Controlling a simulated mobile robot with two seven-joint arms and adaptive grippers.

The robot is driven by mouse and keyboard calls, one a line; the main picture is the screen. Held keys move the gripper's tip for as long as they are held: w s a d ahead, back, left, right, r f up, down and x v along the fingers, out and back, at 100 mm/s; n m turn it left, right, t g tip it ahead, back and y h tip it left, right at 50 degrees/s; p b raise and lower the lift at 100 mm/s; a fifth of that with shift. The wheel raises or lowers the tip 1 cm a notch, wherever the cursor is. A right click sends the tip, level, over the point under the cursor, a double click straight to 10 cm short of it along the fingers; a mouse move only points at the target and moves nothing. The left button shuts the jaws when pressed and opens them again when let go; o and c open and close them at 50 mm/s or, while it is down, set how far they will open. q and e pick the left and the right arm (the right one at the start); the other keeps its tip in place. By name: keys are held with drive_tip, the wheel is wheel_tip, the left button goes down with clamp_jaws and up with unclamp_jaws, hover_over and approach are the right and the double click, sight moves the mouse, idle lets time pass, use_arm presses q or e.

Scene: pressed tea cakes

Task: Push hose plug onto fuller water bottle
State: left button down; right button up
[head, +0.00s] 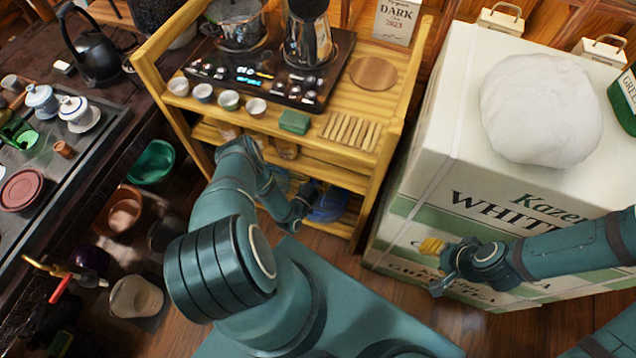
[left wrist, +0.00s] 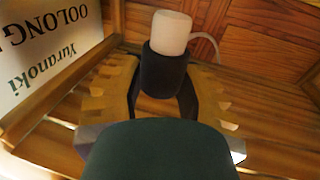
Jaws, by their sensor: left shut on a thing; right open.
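In the left wrist view, a white cylinder (left wrist: 171,32) with a dark collar (left wrist: 163,72) and a thin pale hose (left wrist: 208,38) looks like the hose plug. My left gripper (left wrist: 158,98) is shut on it at the collar, with a toothed yellow finger on each side. In the head view, my left gripper (head: 302,207) reaches into the wooden stand's lower shelves, partly hidden by its arm. I cannot make out a water bottle or its water level in either view. My right gripper (head: 437,267) is open and empty in front of the white tea boxes.
The wooden stand (head: 405,75) carries a black hob (head: 318,85) with a pot, a kettle and several cups. A blue object (head: 330,204) sits low in it. A large white box (head: 445,120) stands to its right. A boxed tea (left wrist: 40,45) is close in the left wrist view.

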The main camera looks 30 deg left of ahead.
use_arm(q)
drive_tip(key=shift+w+a+b, duration=0.25)
drive_tip(key=shift+w+b, duration=0.05)
drive_tip(key=shift+w, duration=0.7)
drive_tip(key=shift+w+a+b, duration=0.2)
drive_tip(key=shift+w+b, duration=0.05)
drive_tip(key=shift+w, duration=0.7)
drive_tip(key=shift+f, duration=1.55)
drive_tip(key=shift+w+f, duration=0.1)
drive_tip(key=shift+f, duration=0.65)
drive_tip(key=c, duration=0.6)
unclamp_jaws()
drive_tip(key=shift+o, duration=0.2)
drive_tip(key=s, duration=1.2)
drive_tip(key=shift+d, duration=0.2)
drive_tip(key=shift+s, duration=0.15)
